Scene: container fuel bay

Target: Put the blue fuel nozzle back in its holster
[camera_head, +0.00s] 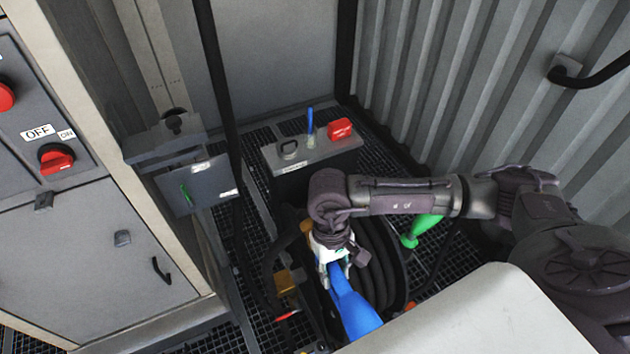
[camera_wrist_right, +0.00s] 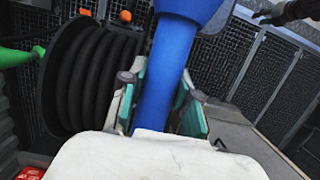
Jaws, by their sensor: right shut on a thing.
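The blue fuel nozzle (camera_head: 355,305) is held in my right gripper (camera_head: 333,258), in front of the hose reel. In the right wrist view the blue nozzle (camera_wrist_right: 165,75) runs up between the green-lined fingers of my right gripper (camera_wrist_right: 160,100), which are shut on it from both sides. The nozzle's far end is cut off or hidden in both views. A dark grey bracket box (camera_head: 196,187) with a small green mark hangs on the post at the left; I cannot tell if it is the holster. My left gripper is not in view.
The black hose reel (camera_head: 377,250) stands right behind my gripper; it also shows in the wrist view (camera_wrist_right: 88,75). A green nozzle (camera_head: 425,224) is on its right. A grey-topped box (camera_head: 335,148) bears a red item (camera_head: 340,128). A switch cabinet (camera_head: 80,240) stands left.

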